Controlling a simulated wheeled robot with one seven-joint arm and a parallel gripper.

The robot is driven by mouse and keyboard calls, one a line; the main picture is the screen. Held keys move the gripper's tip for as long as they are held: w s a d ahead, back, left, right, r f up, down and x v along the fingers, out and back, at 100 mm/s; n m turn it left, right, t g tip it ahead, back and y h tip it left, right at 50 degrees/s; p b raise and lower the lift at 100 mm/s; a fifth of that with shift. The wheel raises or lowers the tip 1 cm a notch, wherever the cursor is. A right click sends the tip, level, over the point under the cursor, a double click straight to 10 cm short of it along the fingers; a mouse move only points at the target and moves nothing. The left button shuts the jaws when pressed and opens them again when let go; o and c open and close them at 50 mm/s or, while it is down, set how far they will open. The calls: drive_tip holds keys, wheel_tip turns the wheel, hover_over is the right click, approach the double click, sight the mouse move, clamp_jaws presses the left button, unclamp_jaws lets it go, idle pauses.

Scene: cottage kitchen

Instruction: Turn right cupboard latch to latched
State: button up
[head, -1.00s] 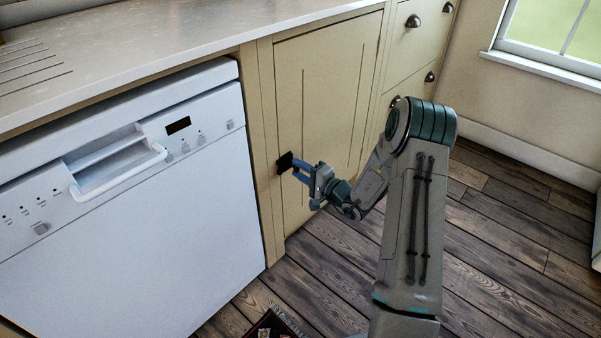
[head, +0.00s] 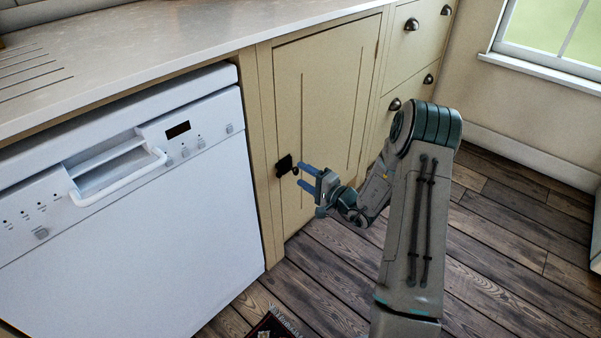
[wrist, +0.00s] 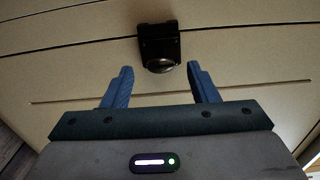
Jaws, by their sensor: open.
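The right cupboard latch (head: 285,166) is a small black fitting at the left edge of the cream cupboard door (head: 328,100). In the wrist view the latch (wrist: 158,45) shows as a dark plate with a rounded knob, ahead of my gripper and between the lines of its fingers. My gripper (head: 302,174) has two blue fingers, open and empty, just right of the latch and apart from it. Its fingers also show in the wrist view (wrist: 161,84), spread wide. The door looks closed against its frame. The exact turn of the latch is too small to tell.
A white dishwasher (head: 130,210) with a protruding handle stands left of the cupboard. Drawers with dark cup pulls (head: 412,23) are on the right. The pale worktop (head: 180,40) runs above. A dark rug (head: 272,326) lies on the wooden floor (head: 315,285).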

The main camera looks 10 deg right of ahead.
drive_tip(key=p+v, duration=0.2)
drive_tip(key=v, duration=0.9)
drive_tip(key=shift+s+d, duration=0.2)
drive_tip(key=shift+r, duration=0.1)
drive_tip(key=s+a+r+n+g+p, duration=0.3)
drive_tip(key=s+a+r+g+p, duration=0.15)
drive_tip(key=r, duration=0.45)
drive_tip(key=s+a+r+n+g+y+p, duration=0.1)
drive_tip(key=s+a+r+n+g+p, duration=0.35)
drive_tip(key=r, duration=0.55)
drive_tip(key=s+a+r+n+g+p, duration=0.1)
drive_tip(key=s+a+r+g+p, duration=0.35)
drive_tip(key=a+r+p, duration=0.35)
drive_tip(key=s+d+r+h+p, duration=0.2)
drive_tip(key=s+r+h+p, duration=0.1)
drive_tip(key=r, duration=0.5)
drive_tip(key=s+d+r+n+t+h+p, duration=0.1)
drive_tip(key=s+d+r+h+p, duration=0.2)
drive_tip(key=r+p, duration=0.5)
drive_tip(key=s+d+r+n+h+p, duration=0.1)
drive_tip(key=s+d+r+h+p, duration=0.2)
drive_tip(key=r, duration=0.7)
drive_tip(key=shift+s+t+h+p, duration=0.35)
drive_tip(key=shift+s+h+p, duration=0.8)
drive_tip(key=shift+h+p, duration=0.25)
